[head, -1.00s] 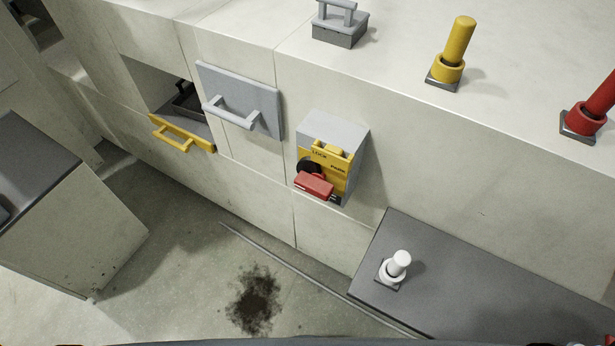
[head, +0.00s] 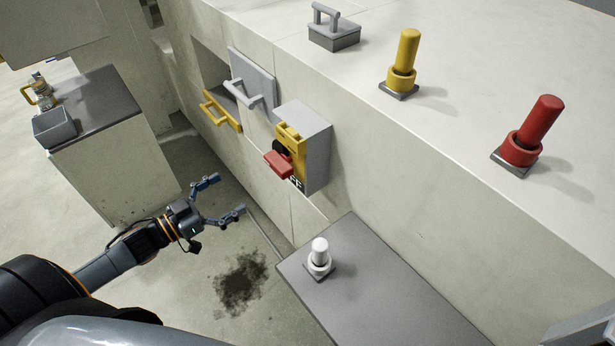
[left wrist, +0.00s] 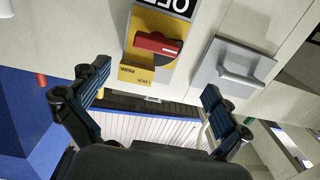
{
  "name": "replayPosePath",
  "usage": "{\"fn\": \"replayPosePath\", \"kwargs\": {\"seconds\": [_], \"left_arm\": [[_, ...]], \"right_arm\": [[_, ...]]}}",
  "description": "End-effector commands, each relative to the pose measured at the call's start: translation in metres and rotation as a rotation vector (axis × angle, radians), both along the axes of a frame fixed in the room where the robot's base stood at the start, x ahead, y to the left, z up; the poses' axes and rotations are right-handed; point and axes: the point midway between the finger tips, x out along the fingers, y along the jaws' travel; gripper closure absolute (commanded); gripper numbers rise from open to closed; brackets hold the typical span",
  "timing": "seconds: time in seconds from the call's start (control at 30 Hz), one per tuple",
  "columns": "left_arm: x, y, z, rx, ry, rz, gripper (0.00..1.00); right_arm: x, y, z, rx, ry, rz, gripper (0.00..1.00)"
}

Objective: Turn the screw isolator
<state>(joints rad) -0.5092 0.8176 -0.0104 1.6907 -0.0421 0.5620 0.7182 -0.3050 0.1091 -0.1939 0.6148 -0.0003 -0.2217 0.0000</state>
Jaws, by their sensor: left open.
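The isolator is a grey box (head: 316,150) on the pale wall, with a yellow front plate and a red handle (head: 279,164). In the left wrist view the picture is upside down; the red handle (left wrist: 158,43) lies across the yellow plate (left wrist: 142,72), with black lettering beside it. My left gripper (head: 226,196) is open and empty, in front of the wall to the left of and below the isolator, apart from it. Its two fingers (left wrist: 153,95) also show in the left wrist view, with the handle beyond and between them. My right gripper is not in view.
A grey panel with a handle (head: 252,80) and a yellow-handled drawer (head: 222,112) are left of the isolator. A low grey-topped block (head: 375,290) with a white peg (head: 319,254) stands below right. Yellow (head: 404,62) and red (head: 532,132) pegs stand on the upper ledge.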

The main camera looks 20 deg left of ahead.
Motion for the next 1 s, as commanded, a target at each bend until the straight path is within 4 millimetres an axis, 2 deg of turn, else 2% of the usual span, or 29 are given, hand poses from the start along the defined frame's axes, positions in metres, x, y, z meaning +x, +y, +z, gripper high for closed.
{"fn": "replayPosePath", "kwargs": {"seconds": [0.07, 0.17, 0.3, 0.4, 0.8, 1.0], "left_arm": [[0.0, -0.006, 0.01, -0.009, -0.014, -0.027, 0.0], [0.005, -0.011, 0.014, -0.014, -0.022, -0.035, 0.0], [0.02, -0.019, 0.015, -0.014, -0.024, -0.034, 0.0], [0.036, -0.028, 0.015, -0.015, -0.023, -0.032, 0.0], [0.097, -0.064, 0.015, -0.013, -0.021, -0.031, 0.0], [0.114, -0.074, 0.013, -0.013, -0.019, -0.03, 0.0]], "right_arm": [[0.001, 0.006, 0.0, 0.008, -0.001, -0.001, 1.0], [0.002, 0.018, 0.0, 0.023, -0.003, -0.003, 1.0], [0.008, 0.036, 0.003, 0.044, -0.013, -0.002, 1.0], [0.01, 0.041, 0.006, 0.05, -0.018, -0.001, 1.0], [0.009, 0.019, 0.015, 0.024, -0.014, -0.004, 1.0], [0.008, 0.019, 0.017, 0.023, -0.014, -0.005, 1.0]]}}
